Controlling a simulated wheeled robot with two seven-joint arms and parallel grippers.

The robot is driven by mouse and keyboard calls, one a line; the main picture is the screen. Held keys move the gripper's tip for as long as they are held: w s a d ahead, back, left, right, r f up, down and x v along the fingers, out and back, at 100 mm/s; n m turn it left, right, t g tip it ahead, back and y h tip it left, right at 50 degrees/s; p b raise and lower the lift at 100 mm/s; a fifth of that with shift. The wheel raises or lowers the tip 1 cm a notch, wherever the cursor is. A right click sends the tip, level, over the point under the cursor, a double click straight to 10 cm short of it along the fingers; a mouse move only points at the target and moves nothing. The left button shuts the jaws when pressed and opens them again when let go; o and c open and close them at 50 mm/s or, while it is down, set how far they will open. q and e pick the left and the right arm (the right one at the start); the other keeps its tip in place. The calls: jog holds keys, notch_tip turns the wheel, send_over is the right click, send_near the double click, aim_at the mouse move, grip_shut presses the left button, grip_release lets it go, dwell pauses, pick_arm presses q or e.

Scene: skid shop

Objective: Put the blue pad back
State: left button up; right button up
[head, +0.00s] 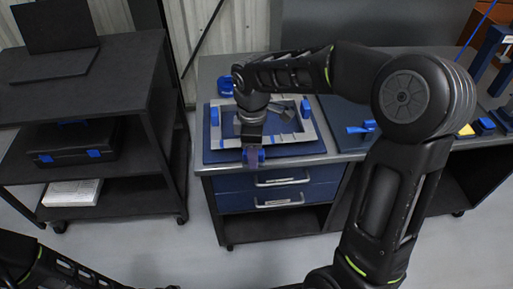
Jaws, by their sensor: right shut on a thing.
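My right gripper (253,158) reaches down over the front edge of the workbench. It is shut on a small blue piece, which looks like the blue pad (261,156); the fingers hide much of it. The pad is at the near side of a grey metal frame (285,149) that lies on a blue mat (212,154). Whether the pad touches the frame I cannot tell. Similar blue pieces sit at the frame's right side (305,108) and left side (215,116). My left arm shows at the lower left, but its gripper is out of view.
The workbench (333,157) has two blue drawers below. A blue tool (360,129) lies right of the mat, and a blue container (226,86) stands behind it. A dark shelf cart (140,52) with a laptop (58,45) stands left. Open floor lies in front.

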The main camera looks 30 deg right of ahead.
jog(key=a+f+m, duration=0.2)
jog(key=f+m, duration=0.4)
jog(key=f, duration=0.2)
jog(key=w+a+f+m, duration=0.1)
jog(key=a+f+m, duration=0.2)
jog(key=f+m, duration=0.2)
notch_tip(320, 180, down, 4)
jog(key=shift+w+r+m, duration=0.2)
jog(key=shift+w+m, duration=0.1)
jog(key=shift+m, duration=0.1)
